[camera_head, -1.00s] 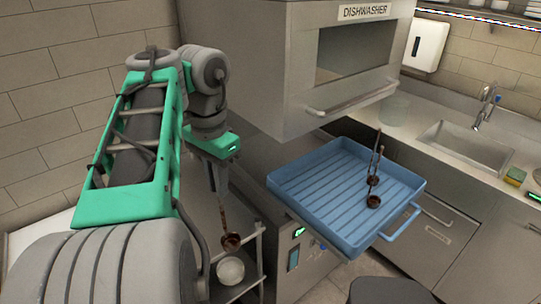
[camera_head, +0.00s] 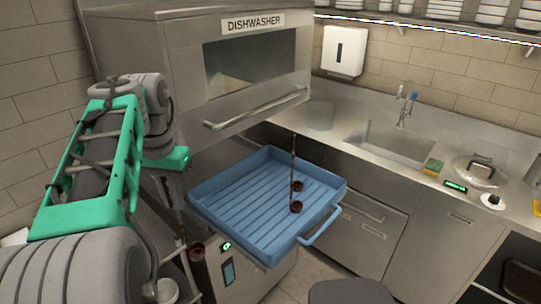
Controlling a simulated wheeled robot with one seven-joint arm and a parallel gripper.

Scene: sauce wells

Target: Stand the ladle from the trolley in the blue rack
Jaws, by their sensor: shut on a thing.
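My gripper (camera_head: 174,198) is at the left, pointing down, shut on the upper handle of a ladle (camera_head: 195,250). The ladle hangs below it with its dark brown bowl lowest, left of the blue rack. The blue rack (camera_head: 225,222) is a shallow ribbed tray with a handle at its front right, standing in front of the dishwasher. Two ladles (camera_head: 296,206) with dark bowls stand in the rack, right of its middle, with handles up. The trolley is mostly hidden behind my arm at the lower left; a pale bowl (camera_head: 165,291) shows there.
The dishwasher (camera_head: 210,70) has its hood raised above the rack, with a bar handle (camera_head: 255,108) jutting forward. A counter with a sink (camera_head: 390,142), sponge (camera_head: 433,166) and lidded pot (camera_head: 478,172) runs right. A dark stool (camera_head: 350,292) stands at the front.

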